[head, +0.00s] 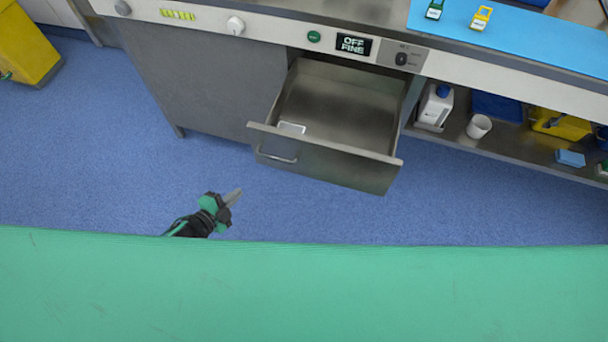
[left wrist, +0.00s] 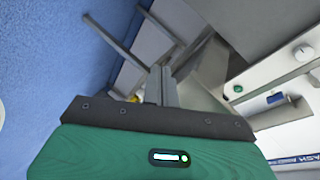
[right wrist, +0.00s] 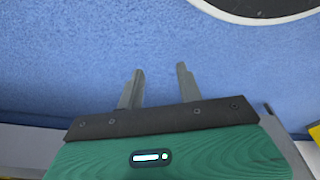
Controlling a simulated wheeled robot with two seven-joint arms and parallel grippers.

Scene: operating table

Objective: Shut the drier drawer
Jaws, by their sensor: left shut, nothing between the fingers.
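The drier drawer (head: 355,168) is a grey metal drawer pulled out under the counter, with a bar handle (head: 277,157) on the left part of its front. A small white item (head: 291,127) lies inside near the front. My left gripper (head: 236,196) is shut and empty, to the left of the drawer front and apart from it in the head view. In the left wrist view its fingers (left wrist: 162,84) are together, with grey metal parts beyond that I cannot clearly identify. My right gripper (right wrist: 160,88) shows only in its wrist view, open and empty over blue floor.
The counter panel above the drawer has a display (head: 354,45) reading "OFF FINE" and a green button (head: 314,36). An open shelf on the right holds a white bottle (head: 435,106) and a cup (head: 479,126). A green surface (head: 300,290) fills the foreground. Blue floor lies between.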

